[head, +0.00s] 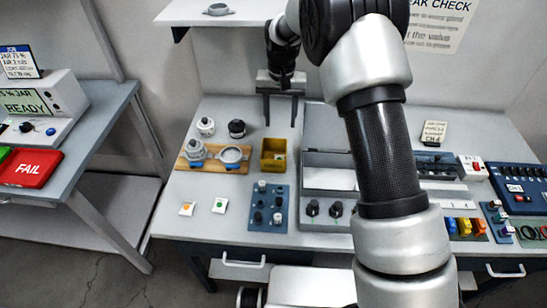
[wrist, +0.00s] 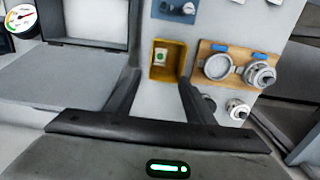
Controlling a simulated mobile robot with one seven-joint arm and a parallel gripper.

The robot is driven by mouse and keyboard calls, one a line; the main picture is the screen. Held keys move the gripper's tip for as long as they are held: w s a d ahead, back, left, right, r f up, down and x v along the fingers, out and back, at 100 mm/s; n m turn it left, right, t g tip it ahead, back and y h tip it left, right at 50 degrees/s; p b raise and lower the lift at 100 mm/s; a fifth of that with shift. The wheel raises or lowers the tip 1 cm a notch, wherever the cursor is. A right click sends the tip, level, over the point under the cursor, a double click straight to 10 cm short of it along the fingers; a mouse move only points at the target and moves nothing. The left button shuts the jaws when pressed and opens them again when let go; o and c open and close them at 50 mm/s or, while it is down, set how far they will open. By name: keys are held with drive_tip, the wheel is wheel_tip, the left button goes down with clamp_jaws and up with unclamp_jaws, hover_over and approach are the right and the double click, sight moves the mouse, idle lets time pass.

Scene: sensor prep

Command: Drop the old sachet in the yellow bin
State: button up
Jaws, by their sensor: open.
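The yellow bin (head: 273,165) stands on the workbench, right of a wooden board. In the wrist view the yellow bin (wrist: 165,75) holds a small pale sachet with a green mark (wrist: 160,57), lying inside its walls. My gripper (head: 280,124) is open and empty, its fingers pointing down above the bench just behind the bin; the fingers also show in the wrist view (wrist: 160,82). Two more white sachets lie flat at the front of the bench, one with an orange mark (head: 187,208) and one with a green mark (head: 220,205).
The wooden board (head: 184,164) carries a metal fitting and a ring-shaped part. A blue block with several knobs (head: 266,208) sits in front of the bin, and a grey tray (head: 330,183) is to its right. Bare bench lies around the two sachets.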

wheel_tip(320, 180, up, 8)
drive_tip(key=shift+f, duration=0.15)
idle(0.3)
drive_tip(key=s+d+r+t+p, duration=0.1)
drive_tip(key=s+d+r, duration=0.4)
drive_tip(key=s+r, duration=0.25)
drive_tip(key=s+d+r+t+p, duration=0.1)
drive_tip(key=s+d+r+t, duration=0.1)
drive_tip(key=s+d+r, duration=0.55)
drive_tip(key=s+d+r+t, duration=0.1)
drive_tip(key=s+d, duration=0.1)
drive_tip(key=s, duration=0.6)
drive_tip(key=s+d+r+t, duration=0.1)
drive_tip(key=s+d, duration=0.1)
drive_tip(key=s, duration=0.7)
drive_tip(key=shift+d+t+p, duration=0.3)
drive_tip(key=shift+p, duration=0.05)
